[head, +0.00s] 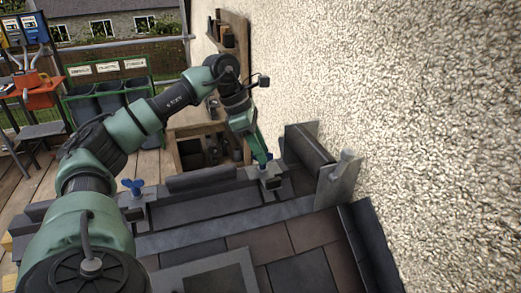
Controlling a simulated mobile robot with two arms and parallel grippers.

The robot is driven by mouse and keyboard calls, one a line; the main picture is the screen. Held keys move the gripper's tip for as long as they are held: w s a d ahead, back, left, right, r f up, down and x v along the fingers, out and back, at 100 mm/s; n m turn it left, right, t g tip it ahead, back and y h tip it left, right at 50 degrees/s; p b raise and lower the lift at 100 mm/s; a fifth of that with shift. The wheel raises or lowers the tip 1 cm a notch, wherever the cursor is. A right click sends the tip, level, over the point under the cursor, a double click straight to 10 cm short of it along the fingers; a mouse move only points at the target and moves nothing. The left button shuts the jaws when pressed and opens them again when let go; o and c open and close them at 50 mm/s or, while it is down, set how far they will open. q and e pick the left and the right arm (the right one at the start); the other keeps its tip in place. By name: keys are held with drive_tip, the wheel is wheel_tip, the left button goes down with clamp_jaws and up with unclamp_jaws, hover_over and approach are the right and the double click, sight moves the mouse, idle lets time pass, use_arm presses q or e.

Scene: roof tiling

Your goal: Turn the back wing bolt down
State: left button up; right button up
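The back wing bolt (270,157) shows only as a small bit of blue above a grey clamp block (271,177). My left gripper (262,157) points down at it, with its green fingertips right at the bolt. The fingers hide most of the bolt, and I cannot tell whether they are closed on it. A second blue wing bolt (133,187) stands upright on another clamp at the left, clear of the gripper. My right gripper is not in view.
Dark roof tiles (257,242) cover the near slope. The rough wall (420,90) rises close on the right. A grey post (340,175) stands right of the clamp. A wooden shelf unit (190,128), green-framed bins (108,95) and a red toolbox (40,92) stand beyond.

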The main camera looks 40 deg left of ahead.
use_arm(q)
drive_tip(key=v, duration=0.7)
drive_tip(key=shift+r+b, duration=0.4)
drive_tip(key=shift+a, duration=0.1)
